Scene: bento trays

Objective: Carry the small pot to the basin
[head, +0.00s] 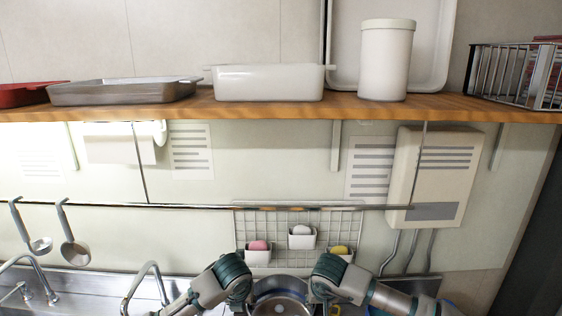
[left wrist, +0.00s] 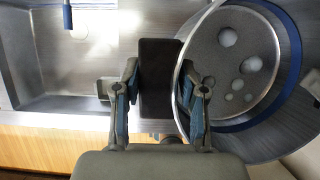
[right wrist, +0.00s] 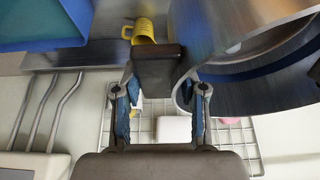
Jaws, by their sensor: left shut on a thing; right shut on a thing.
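The small steel pot (head: 283,287) is low in the middle of the head view, between my two grippers, its lower part cut off by the frame edge. Pale round spots show inside it in the left wrist view (left wrist: 205,60). My left gripper (left wrist: 158,88) is shut on one dark handle (left wrist: 157,65) of the pot. My right gripper (right wrist: 160,95) is shut on the opposite dark handle (right wrist: 157,68). A steel basin (left wrist: 75,55) lies left of the pot in the left wrist view. What is under the pot is hidden.
A wire grid (head: 268,222) with small white caddies hangs on the wall just behind the pot. Faucets (head: 150,268) stand left of my left arm. A yellow mug (right wrist: 145,30) shows in the right wrist view. A wooden shelf (head: 190,107) with dishes runs above.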

